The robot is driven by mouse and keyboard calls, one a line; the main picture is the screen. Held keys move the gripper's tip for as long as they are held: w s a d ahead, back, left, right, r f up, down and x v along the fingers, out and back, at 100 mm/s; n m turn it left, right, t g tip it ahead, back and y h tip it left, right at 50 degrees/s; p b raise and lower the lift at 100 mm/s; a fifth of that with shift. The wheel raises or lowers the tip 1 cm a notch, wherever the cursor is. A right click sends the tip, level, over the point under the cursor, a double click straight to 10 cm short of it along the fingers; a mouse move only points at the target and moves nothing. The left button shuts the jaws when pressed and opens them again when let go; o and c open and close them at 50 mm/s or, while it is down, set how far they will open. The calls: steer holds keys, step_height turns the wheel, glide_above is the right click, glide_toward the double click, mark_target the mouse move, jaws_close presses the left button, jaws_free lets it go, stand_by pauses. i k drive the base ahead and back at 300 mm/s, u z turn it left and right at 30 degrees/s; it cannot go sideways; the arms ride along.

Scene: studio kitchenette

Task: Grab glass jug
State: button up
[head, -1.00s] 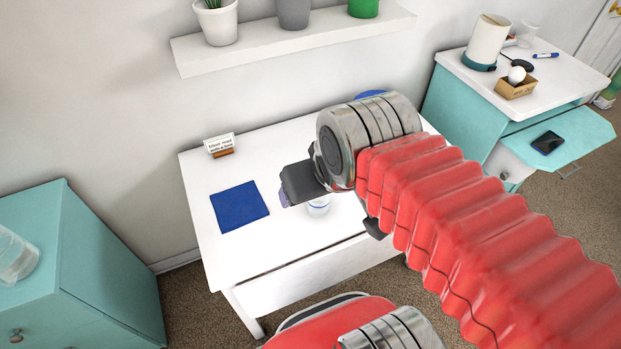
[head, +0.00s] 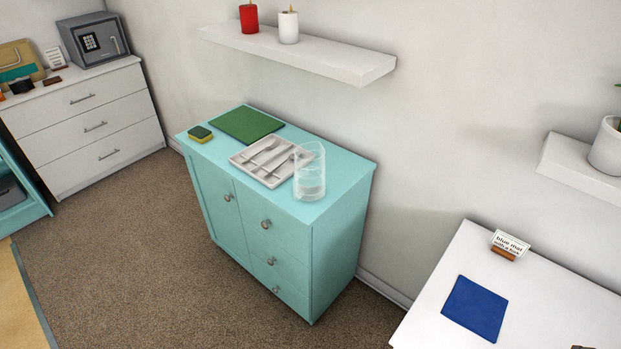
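A clear glass jug (head: 309,173) stands upright on the right end of the teal cabinet (head: 340,178), near its front edge. It is see-through, with a paler band low down. It stands beside the grey cutlery tray. My gripper is not in the head view now, so its state and its distance from the jug do not show.
The cutlery tray (head: 243,158) holds several utensils. A green mat (head: 246,124) and a sponge (head: 200,133) lie left of it. A shelf (head: 330,57) with two candles hangs above. A white table (head: 425,317) with a blue mat (head: 475,308) stands right. Carpet in front is clear.

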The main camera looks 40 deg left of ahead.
mark_target(309, 179)
steer(key=u, duration=1.7)
steer(key=k, duration=0.65)
steer(key=u, duration=0.4)
steer(key=i, duration=0.7)
steer(key=u, duration=0.55)
steer(key=i, duration=0.75)
steer(key=u, duration=0.05)
